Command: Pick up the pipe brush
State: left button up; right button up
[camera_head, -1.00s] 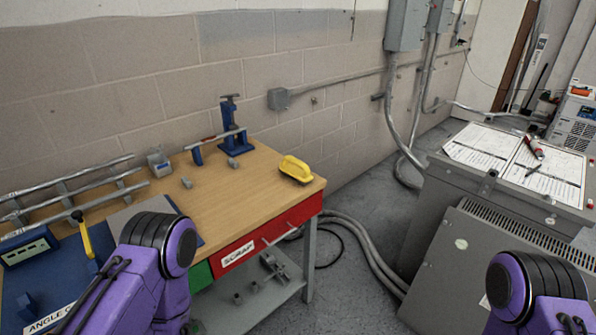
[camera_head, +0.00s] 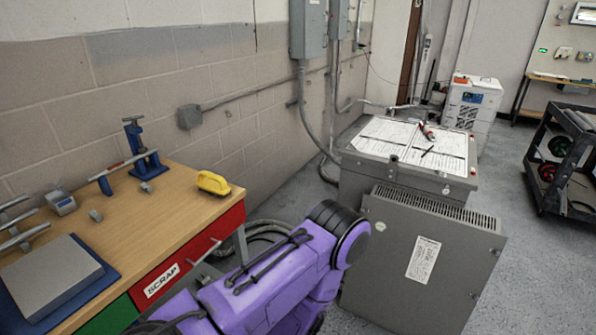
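I cannot single out a pipe brush for sure. A yellow block-shaped tool (camera_head: 213,183) lies at the right corner of the wooden workbench (camera_head: 165,228), and it may be a brush. A rod with a red part (camera_head: 122,165) rests across blue supports beside a blue vise (camera_head: 142,150) at the bench's back. One purple arm of mine crosses the lower middle, in front of the bench's right end. Neither gripper shows in this view.
A grey transformer cabinet (camera_head: 432,258) stands right of centre with papers (camera_head: 405,138) and a red tool (camera_head: 427,131) on top. A black cart (camera_head: 560,165) is at far right. A grey plate (camera_head: 48,275) lies on the bench. Floor right of the cabinet is clear.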

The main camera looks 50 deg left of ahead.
aim_at(210, 181)
jog(key=z, duration=0.5)
jog(key=k, duration=0.9)
jog(key=u, duration=1.35)
